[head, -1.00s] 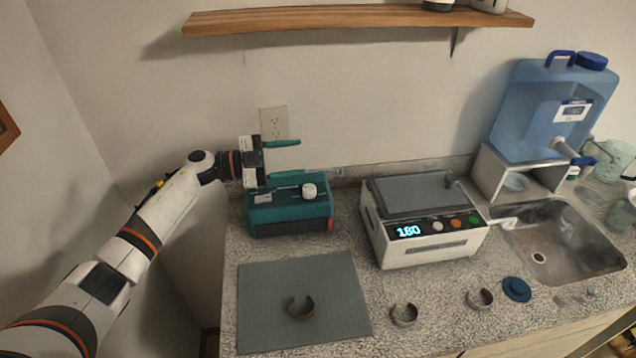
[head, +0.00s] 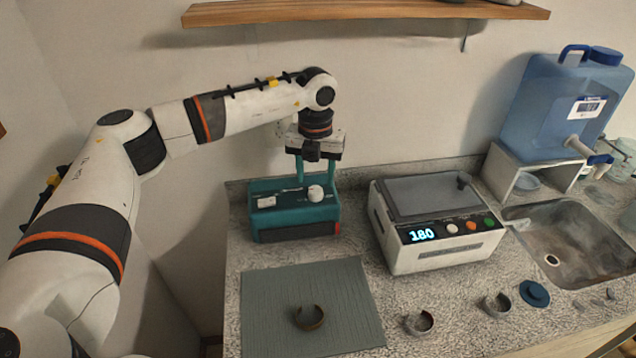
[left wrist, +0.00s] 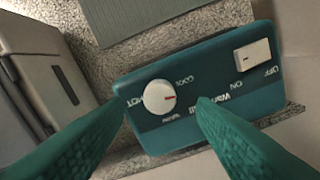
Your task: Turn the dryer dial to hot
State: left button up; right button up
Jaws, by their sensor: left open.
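The teal dryer (head: 290,222) stands at the back of the counter. Its white dial (head: 316,193) is on its top, right of a white rocker switch (head: 266,202). In the left wrist view the dial (left wrist: 159,97) shows upside down, its red mark pointing right, away from the HOT label (left wrist: 133,103). COOL and warm labels also show. My left gripper (head: 317,180) points down over the dryer's back, around the dial's position. Its teal fingers are open and empty, one on either side of the dial in the left wrist view; contact is not visible. My right gripper is out of view.
A white machine (head: 440,225) reading 180 stands right of the dryer. A grey mat (head: 270,320) with a brown ring lies in front. A sink (head: 575,245) and blue water jug (head: 575,110) are at the right. A shelf (head: 370,15) hangs above.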

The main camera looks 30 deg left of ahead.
aim_at(315, 189)
pick_arm(q)
notch_tip(315, 189, down, 3)
jog(key=shift+f+p, duration=0.15)
jog(key=shift+p, duration=0.25)
jog(key=shift+f, duration=0.35)
jog(key=c, duration=1)
jog(key=shift+o, duration=0.2)
